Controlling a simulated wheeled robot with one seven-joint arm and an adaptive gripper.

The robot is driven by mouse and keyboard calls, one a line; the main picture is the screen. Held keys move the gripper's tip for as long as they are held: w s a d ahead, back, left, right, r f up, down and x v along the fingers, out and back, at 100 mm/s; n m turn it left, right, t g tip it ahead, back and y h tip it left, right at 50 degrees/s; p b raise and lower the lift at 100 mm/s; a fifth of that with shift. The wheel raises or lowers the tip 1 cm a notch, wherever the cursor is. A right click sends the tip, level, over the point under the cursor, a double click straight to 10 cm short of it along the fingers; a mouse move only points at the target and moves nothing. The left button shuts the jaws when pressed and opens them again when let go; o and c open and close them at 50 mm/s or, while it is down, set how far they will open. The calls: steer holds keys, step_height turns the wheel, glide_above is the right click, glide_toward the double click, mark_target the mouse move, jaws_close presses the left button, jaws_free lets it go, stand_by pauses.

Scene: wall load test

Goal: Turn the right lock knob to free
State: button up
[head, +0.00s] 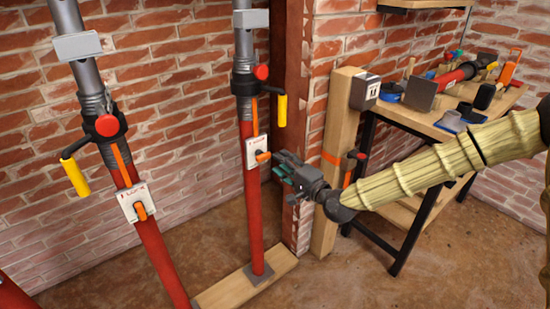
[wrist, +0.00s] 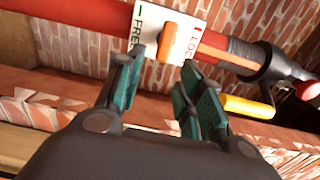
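The right lock is a white plate (head: 256,152) on the right red post (head: 253,205), with an orange knob (head: 263,156). In the wrist view the plate (wrist: 205,12) reads FREE on the left and LOCK on the right, and the orange knob (wrist: 180,36) sits between the words. Which word the knob points to I cannot tell for sure. My gripper (head: 281,172) is open, just right of and below the knob in the head view. In the wrist view its teal fingertips (wrist: 163,62) are apart, with the knob just beyond the gap. No grip on it shows.
A second post at left bears a similar plate (head: 137,201) with an orange knob. Yellow handles (head: 282,110) stick out from the posts. A wooden post (head: 337,170) and a workbench (head: 430,118) with several tools stand at right. A wooden beam (head: 245,285) lies under the right post.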

steer(key=shift+v, duration=2.65)
steer(key=s+f+n+g+h, duration=0.2)
steer(key=s+f+n+g, duration=0.15)
steer(key=s+f, duration=0.85)
steer(key=s+f+n+g+h, duration=0.2)
steer(key=s+f+g, duration=0.45)
steer(key=f, duration=0.95)
steer(key=s+d+f+n+g+h, duration=0.25)
steer(key=s+d, duration=0.25)
steer(key=s, duration=0.3)
steer(key=s+d+f+n+g+h, duration=0.15)
steer(key=s+d+f, duration=0.25)
steer(key=s, duration=0.5)
steer(key=s+d+f+n+g+h, duration=0.1)
steer(key=s+d+f+h, duration=0.15)
steer(key=s+d, duration=0.4)
step_height(320, 180, up, 15)
steer(key=s+a+p, duration=0.1)
steer(key=s+p, duration=0.1)
steer(key=p, duration=1.3)
steer(key=shift+a+p, duration=0.15)
steer(key=shift+p, duration=0.25)
